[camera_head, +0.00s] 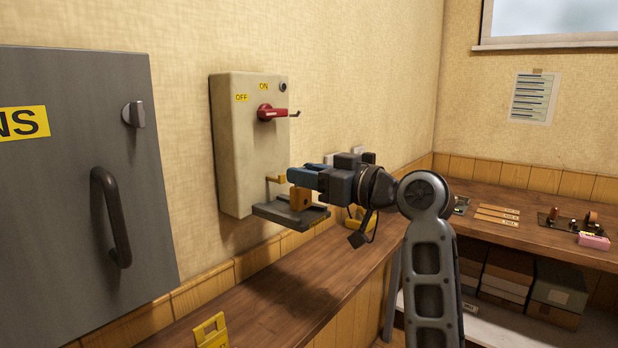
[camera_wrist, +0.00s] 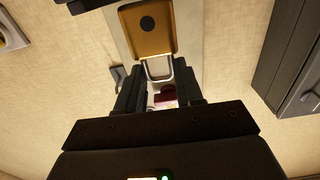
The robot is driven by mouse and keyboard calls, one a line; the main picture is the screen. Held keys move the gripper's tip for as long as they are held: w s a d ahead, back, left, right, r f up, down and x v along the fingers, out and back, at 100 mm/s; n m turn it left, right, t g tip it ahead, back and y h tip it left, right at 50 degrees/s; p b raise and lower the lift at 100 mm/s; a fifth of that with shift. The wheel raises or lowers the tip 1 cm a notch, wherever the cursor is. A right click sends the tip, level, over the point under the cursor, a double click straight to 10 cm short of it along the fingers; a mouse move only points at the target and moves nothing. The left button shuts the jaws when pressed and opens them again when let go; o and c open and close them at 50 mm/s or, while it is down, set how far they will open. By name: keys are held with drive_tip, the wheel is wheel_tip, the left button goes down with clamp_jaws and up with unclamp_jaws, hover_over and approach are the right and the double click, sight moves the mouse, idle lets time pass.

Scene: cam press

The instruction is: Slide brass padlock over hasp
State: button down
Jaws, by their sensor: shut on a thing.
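The brass padlock (camera_head: 300,198) hangs upright below my gripper (camera_head: 290,176), just above or touching the small dark shelf; I cannot tell which. In the wrist view the padlock's brass body (camera_wrist: 147,30) is at the top, and its silver shackle (camera_wrist: 158,72) reaches between the fingers. My gripper (camera_wrist: 159,90) is shut on the padlock there. A small brass-coloured bar (camera_head: 274,180), perhaps the hasp, sticks out from the beige switch box (camera_head: 236,150), left of the fingers. The shackle is hidden by my fingers in the head view.
The dark shelf (camera_head: 272,214) juts from the foot of the switch box. Above, a red handle (camera_head: 266,112) points right. A grey cabinet (camera_head: 70,200) with a dark pull handle (camera_head: 112,218) stands left. The wooden counter (camera_head: 280,300) is mostly clear, with a yellow item (camera_head: 211,331) on it.

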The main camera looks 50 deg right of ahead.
drive_tip(key=shift+f, duration=0.3)
drive_tip(key=shift+f, duration=0.2)
drive_tip(key=c, duration=0.7)
unclamp_jaws()
drive_tip(key=shift+s+b, duration=0.1)
drive_tip(key=shift+b, duration=0.2)
drive_tip(key=s, duration=0.5)
drive_tip(key=s+b, duration=0.1)
drive_tip(key=s, duration=0.1)
drive_tip(key=shift+s+d+r, duration=0.2)
drive_tip(key=shift+s+d, duration=0.1)
drive_tip(key=shift+d, duration=0.1)
